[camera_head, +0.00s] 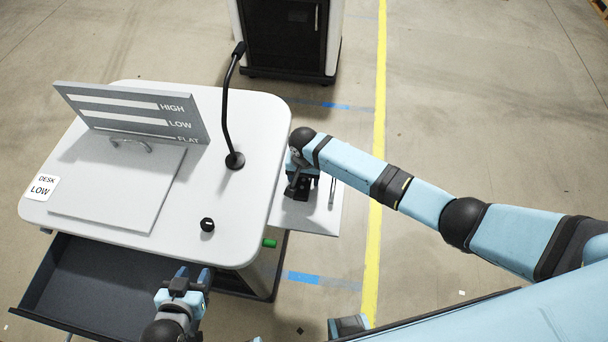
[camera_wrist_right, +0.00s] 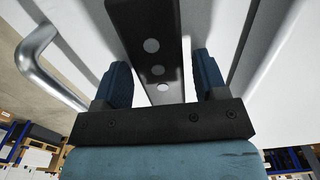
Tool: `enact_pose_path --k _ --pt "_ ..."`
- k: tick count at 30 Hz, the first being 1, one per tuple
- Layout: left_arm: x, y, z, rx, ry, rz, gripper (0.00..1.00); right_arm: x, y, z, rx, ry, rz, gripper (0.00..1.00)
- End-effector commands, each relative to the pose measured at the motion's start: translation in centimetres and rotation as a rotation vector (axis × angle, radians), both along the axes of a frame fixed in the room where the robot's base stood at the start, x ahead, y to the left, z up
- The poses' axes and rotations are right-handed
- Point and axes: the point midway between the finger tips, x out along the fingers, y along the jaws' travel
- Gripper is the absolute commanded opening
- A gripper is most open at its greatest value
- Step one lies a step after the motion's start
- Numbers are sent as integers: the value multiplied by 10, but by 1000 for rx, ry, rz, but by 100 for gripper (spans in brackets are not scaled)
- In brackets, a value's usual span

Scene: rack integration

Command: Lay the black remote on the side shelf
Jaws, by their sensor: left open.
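The black remote (camera_wrist_right: 156,45), a long dark bar with several pale round buttons, shows in the right wrist view over the white side shelf. My right gripper (camera_wrist_right: 164,85) has one finger on each side of it, with gaps between fingers and remote, so it looks open around it. Whether the remote rests flat on the shelf is hard to tell. In the head view my right gripper (camera_head: 304,182) is low over the side shelf (camera_head: 318,222), largely hiding the remote. My left gripper (camera_head: 192,279) is open and empty above the open drawer's right part, by the desk's front edge.
The white desk (camera_head: 240,120) holds a tilted grey panel (camera_head: 130,112), a flat board with handle, a gooseneck microphone (camera_head: 234,158) and a black knob (camera_head: 207,225). A metal handle (camera_head: 332,192) stands on the side shelf beside my right gripper. A dark drawer (camera_head: 90,285) is open below.

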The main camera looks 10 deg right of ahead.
Motion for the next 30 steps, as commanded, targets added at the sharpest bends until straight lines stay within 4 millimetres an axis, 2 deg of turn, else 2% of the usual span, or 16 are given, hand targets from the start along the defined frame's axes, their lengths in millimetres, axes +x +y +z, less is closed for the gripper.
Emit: enact_pose_path --k 10,14,17,24,30 --pt "0 -1 0 -1 1 -3 43 0 0 1 -1 0 0 77" --pt "0 -1 1 -2 0 -3 43 0 0 13 1 0 0 77" --pt "0 -1 1 -2 0 -3 43 0 0 31 1 -3 1 77" --pt "0 -1 1 -2 -2 -2 43 0 0 86 1 -3 1 77" --pt "0 -1 1 -2 -2 -2 43 0 0 122 1 -1 0 77"
